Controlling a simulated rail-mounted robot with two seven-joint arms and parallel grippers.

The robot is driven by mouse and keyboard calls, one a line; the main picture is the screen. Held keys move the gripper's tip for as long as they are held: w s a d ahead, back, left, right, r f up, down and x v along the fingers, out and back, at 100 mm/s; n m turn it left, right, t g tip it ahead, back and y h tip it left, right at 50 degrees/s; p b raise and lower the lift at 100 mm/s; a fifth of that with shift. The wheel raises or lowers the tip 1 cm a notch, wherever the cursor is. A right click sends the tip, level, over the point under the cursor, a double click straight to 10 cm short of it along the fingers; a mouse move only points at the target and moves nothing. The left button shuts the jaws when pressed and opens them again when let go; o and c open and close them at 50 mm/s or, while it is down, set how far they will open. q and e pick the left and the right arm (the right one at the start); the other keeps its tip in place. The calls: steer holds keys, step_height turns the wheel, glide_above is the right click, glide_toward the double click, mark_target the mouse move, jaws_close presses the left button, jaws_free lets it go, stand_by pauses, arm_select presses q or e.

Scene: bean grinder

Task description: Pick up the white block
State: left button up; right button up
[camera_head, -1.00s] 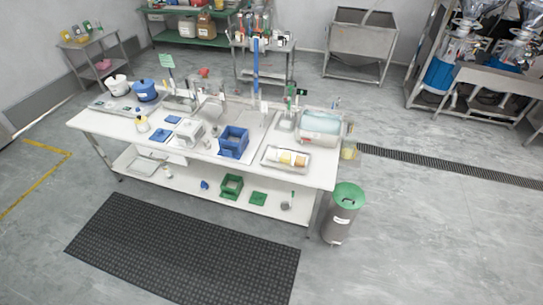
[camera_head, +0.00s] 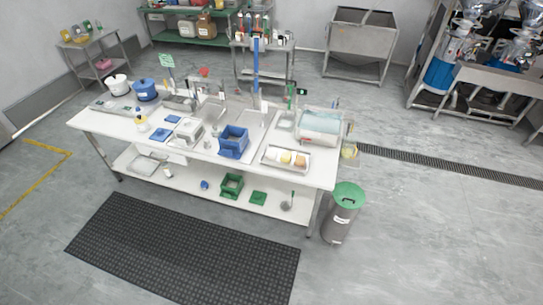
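No white block can be told apart for certain at this size. A white-grey box-like thing (camera_head: 188,131) sits on the white worktable (camera_head: 135,131), left of a blue open bin (camera_head: 234,141). It looks more like a container than a plain block, but I cannot tell. Small pale items lie around it, too small to make out. Neither of my grippers is in view.
A shallow tray (camera_head: 270,160) with yellow and brown items lies at the table's right front. A clear tub (camera_head: 319,127) is behind it. A bin with a green lid (camera_head: 347,199) stands at the table's right end. A black mat (camera_head: 185,250) covers open floor in front.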

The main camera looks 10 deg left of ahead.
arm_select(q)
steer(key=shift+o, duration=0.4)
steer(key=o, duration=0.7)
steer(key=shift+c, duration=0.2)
